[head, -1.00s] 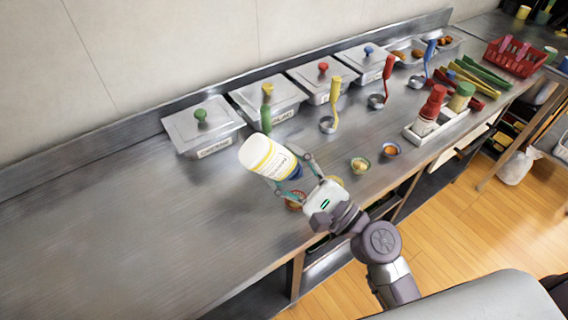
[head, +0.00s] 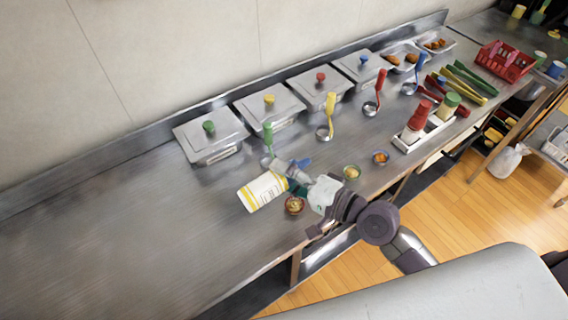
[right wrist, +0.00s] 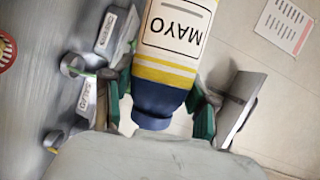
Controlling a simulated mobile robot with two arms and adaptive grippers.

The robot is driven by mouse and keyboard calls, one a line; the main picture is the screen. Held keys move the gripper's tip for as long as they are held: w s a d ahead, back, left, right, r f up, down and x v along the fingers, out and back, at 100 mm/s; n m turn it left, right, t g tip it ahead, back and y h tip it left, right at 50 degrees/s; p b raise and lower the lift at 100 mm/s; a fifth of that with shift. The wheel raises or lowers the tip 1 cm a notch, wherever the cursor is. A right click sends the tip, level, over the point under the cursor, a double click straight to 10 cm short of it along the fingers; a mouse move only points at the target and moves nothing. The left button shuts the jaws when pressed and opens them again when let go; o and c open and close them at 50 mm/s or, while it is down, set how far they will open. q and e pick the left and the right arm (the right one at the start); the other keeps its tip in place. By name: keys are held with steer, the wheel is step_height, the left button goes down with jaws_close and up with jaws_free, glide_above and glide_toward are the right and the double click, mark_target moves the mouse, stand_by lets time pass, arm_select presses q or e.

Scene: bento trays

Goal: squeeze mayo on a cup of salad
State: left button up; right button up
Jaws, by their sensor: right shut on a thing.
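My right gripper (head: 298,180) is shut on the mayo bottle (head: 262,192), white with yellow bands and a blue cap end. In the head view the bottle lies nearly sideways, its white base toward the lower left and its cap end at my gripper. The right wrist view shows the bottle (right wrist: 172,45) between the green fingers, with the word MAYO upside down. A small red-rimmed cup with food (head: 294,205) stands just below the gripper, close to the bottle. My left gripper is out of view.
Several lidded steel containers (head: 210,134) line the back wall. Ladles with green (head: 268,135), yellow (head: 330,103), red and blue handles stand before them. A white caddy (head: 408,145) holds red and green-topped bottles. The counter's left part is clear.

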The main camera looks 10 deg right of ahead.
steer(key=n+h+p, duration=0.1)
steer(key=p, duration=0.2)
steer(key=r+n+h+p, duration=0.1)
steer(key=n+p, duration=0.1)
steer(key=p, duration=0.1)
steer(key=r+n+p, duration=0.1)
steer(key=p, duration=0.2)
steer(key=shift+n+h, duration=0.3)
steer(key=shift+h, duration=0.1)
steer(key=shift+f+g+p, duration=0.15)
steer(key=shift+g+p, duration=0.15)
steer(key=shift+p, duration=0.05)
steer(key=shift+f, duration=0.1)
steer(key=r+n+h+p, duration=0.1)
steer(key=n+p, duration=0.1)
steer(key=p, duration=0.3)
steer(key=shift+r+h, duration=0.15)
steer(key=shift+h, duration=0.15)
steer(key=shift+f+n+h+b, duration=0.4)
steer(key=shift+n+b, duration=0.3)
steer(key=shift+b, duration=0.05)
steer(key=n+h, duration=0.1)
steer(key=n+t+h, duration=0.1)
steer(key=n, duration=0.1)
steer(key=shift+a+r, duration=0.1)
steer(key=shift+r, duration=0.25)
steer(key=shift+n, duration=0.3)
